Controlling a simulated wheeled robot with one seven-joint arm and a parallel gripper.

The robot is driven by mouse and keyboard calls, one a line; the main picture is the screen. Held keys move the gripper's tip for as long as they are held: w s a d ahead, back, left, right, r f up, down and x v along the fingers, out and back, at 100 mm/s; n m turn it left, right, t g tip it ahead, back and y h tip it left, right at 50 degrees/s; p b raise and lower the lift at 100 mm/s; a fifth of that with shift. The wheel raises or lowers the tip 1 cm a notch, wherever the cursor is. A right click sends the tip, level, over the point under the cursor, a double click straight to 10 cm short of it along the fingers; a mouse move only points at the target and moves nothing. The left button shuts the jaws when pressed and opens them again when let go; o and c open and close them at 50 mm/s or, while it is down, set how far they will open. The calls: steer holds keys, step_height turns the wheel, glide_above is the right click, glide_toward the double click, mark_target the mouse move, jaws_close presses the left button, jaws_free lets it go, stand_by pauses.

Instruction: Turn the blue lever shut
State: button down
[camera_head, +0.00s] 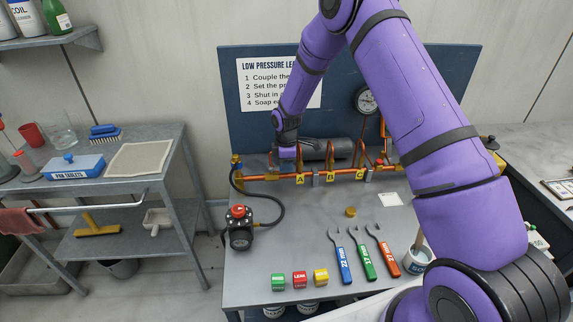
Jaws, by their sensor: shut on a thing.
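My gripper (288,153) reaches down to the copper pipe assembly (262,178) at the back of the grey bench, just above and left of the yellow A tag (300,180). The fingertips are small and partly hidden.
A pressure gauge (366,99) and instruction sign (262,84) are on the blue back panel. Three wrenches (363,252) and coloured blocks (299,279) lie in front. The bench's middle is mostly clear.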

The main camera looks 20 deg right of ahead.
steer(key=m, duration=0.1)
steer(key=s+m, duration=0.1)
steer(key=m, duration=0.2)
steer(key=shift+s+a, duration=0.35)
steer(key=c, duration=1)
jaws_free()
steer(key=shift+c, duration=0.2)
step_height(320, 180, up, 11)
steer(key=shift+f, duration=0.1)
